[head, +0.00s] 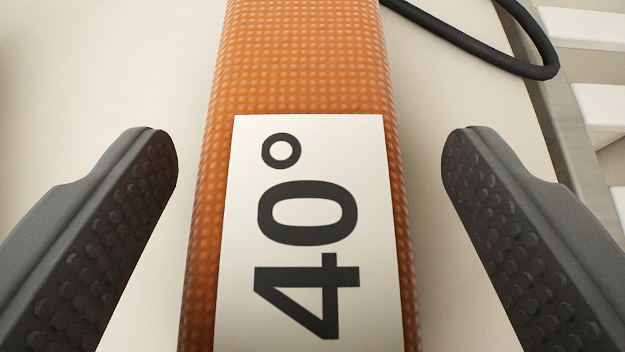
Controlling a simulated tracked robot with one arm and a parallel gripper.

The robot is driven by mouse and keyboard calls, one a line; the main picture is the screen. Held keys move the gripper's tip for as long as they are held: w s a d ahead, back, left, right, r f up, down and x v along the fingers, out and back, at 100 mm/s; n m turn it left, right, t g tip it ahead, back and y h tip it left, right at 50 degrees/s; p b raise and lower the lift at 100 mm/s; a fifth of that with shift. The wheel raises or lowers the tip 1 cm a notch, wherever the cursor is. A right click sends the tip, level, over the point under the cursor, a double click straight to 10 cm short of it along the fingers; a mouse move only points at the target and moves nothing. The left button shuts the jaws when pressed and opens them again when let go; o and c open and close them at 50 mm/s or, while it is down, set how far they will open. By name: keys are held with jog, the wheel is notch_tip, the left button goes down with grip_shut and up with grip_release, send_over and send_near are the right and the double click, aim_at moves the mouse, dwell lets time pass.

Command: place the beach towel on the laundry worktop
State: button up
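An orange, waffle-textured long item (300,55), which looks like the folded or rolled beach towel, runs up the middle of the head view. A white label (370,140) on it reads "40°" sideways. It lies on a pale flat surface (110,60); I cannot tell whether this is the laundry worktop. My gripper (310,165) is open, with one dark padded finger on each side of the orange item. A gap shows between each finger and the item. The item's near and far ends are out of frame.
A black cable or hose (480,50) loops across the surface at the top right. A grey edge (560,110) with white slats (590,28) beyond it borders the surface on the right. The pale surface at left is clear.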

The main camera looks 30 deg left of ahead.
jog(key=shift+r, duration=0.15)
jog(key=shift+s+d+r, duration=0.25)
jog(key=shift+s+r, duration=0.1)
jog(key=shift+s, duration=0.05)
jog(key=p+v, duration=0.1)
jog(key=v, duration=0.9)
jog(key=shift+s+d, duration=0.2)
jog(key=shift+s, duration=0.15)
jog(key=shift+r, duration=0.1)
jog(key=w+d+r+m+t+h, duration=0.25)
jog(key=d+r, duration=0.65)
jog(key=r, duration=0.5)
jog(key=w+d+r+m+t+h, duration=0.1)
jog(key=w+d+r, duration=0.2)
jog(key=d+r, duration=0.75)
jog(key=s+d+r+m+h, duration=0.1)
jog(key=s+d+r, duration=0.3)
jog(key=r, duration=0.3)
jog(key=s+d+r+t, duration=0.1)
jog(key=s+d+r, duration=0.3)
jog(key=r, duration=0.4)
jog(key=s+d+r+m+h, duration=0.1)
jog(key=s+d+r, duration=0.2)
jog(key=r, duration=0.4)
jog(key=shift+s+d+r+m+t+h, duration=0.2)
jog(key=shift+s+d+m+t+h, duration=0.2)
jog(key=shift+d, duration=0.35)
jog(key=shift+s+a, duration=0.1)
